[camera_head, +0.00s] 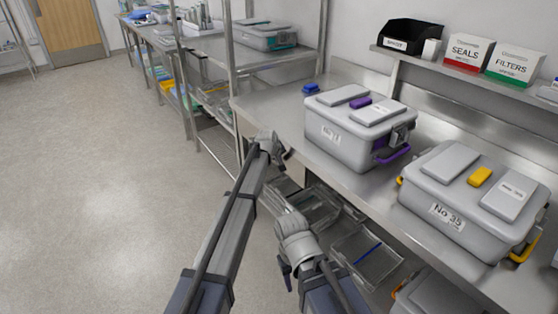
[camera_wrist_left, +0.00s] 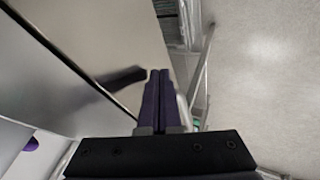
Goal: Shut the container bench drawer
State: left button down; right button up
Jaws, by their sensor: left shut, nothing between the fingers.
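The container bench (camera_head: 262,106) is a long steel bench running along the right side of the head view. I cannot make out its drawer clearly; my left arm and the bench top's front edge hide much of the area below. My left gripper (camera_head: 283,155) is at the bench's front edge, near its far end.
A grey container with a purple handle (camera_head: 345,140) and one marked No 35 (camera_head: 440,205) stand on the bench. A steel rack (camera_head: 232,70) stands beyond the far end. The floor (camera_head: 90,190) at left is clear.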

pick_arm(q)
jog(key=s+a+r+p, duration=0.4)
jog(key=s+r+p, duration=0.3)
jog(key=r+p, duration=0.1)
jog(key=shift+s+a, duration=0.4)
jog(key=s+a+m+g+y+p, duration=0.1)
jog(key=s+a+m+g+p, duration=0.1)
jog(key=s, duration=1.8)
jog(key=s+a+m+g+y+p, duration=0.1)
jog(key=s+m+g, duration=0.4)
jog(key=s, duration=1.6)
jog(key=shift+a+r+m+y+p, duration=0.15)
jog(key=shift+a+m+y+p, duration=0.2)
jog(key=shift+m+y+p, duration=0.65)
